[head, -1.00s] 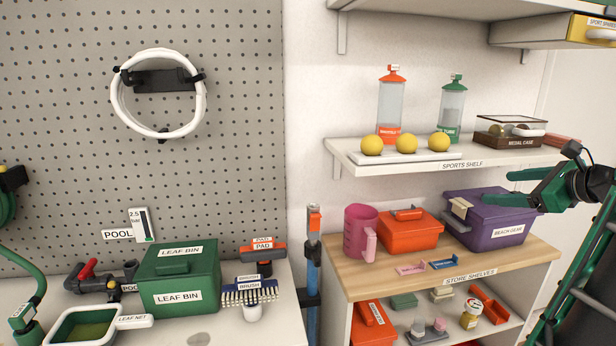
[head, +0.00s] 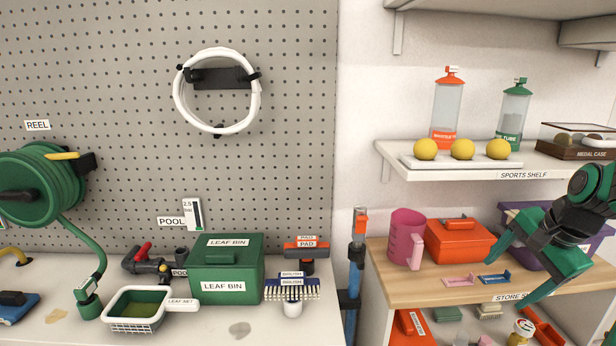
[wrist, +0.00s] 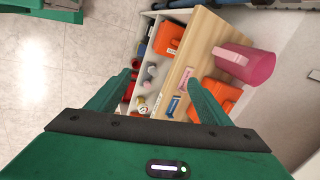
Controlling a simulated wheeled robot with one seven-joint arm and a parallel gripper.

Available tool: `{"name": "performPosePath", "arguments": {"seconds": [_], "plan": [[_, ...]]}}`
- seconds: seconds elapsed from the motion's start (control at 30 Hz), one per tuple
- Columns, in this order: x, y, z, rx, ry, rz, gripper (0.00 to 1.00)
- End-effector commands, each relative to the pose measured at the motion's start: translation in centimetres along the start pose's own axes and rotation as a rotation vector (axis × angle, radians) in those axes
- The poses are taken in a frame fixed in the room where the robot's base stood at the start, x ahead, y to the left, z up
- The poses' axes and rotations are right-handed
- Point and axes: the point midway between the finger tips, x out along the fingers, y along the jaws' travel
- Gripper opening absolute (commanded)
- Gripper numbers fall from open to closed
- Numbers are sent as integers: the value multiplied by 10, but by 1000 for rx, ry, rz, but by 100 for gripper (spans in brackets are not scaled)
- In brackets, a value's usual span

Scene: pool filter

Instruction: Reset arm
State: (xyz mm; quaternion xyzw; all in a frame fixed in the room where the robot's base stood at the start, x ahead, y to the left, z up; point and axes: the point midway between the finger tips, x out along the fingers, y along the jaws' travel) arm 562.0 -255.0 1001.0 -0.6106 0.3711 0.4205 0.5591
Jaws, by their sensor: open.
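My gripper (head: 522,262) is green with dark joints and shows at the right of the head view, in front of the store shelves. Its two fingers are spread apart and nothing is between them. In the wrist view my gripper (wrist: 160,92) is also open and empty, with the shelf unit seen beyond the fingers. It partly hides the purple box (head: 518,213) on the wooden shelf top.
The wooden shelf top (head: 430,285) holds a pink jug (head: 405,238) and an orange box (head: 460,240). The sports shelf (head: 480,171) is above. A green leaf bin (head: 226,270) and leaf net (head: 137,308) stand on the left counter. Open floor (wrist: 75,60) shows in the wrist view.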

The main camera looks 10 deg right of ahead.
Motion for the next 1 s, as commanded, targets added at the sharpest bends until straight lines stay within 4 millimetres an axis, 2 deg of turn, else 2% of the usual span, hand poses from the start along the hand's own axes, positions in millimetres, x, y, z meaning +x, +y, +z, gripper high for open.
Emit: {"name": "performPosePath", "arguments": {"seconds": [0.03, 0.2, 0.6, 0.8, 1.0], "plan": [[0, 5, 10, -62, -1, 25, 73], [-4, 30, 33, -253, -11, 114, 73], [-18, 96, 77, -680, -108, 278, 73], [-24, 123, 90, -836, -172, 325, 73], [-26, 134, 97, -898, -204, 342, 73]]}}
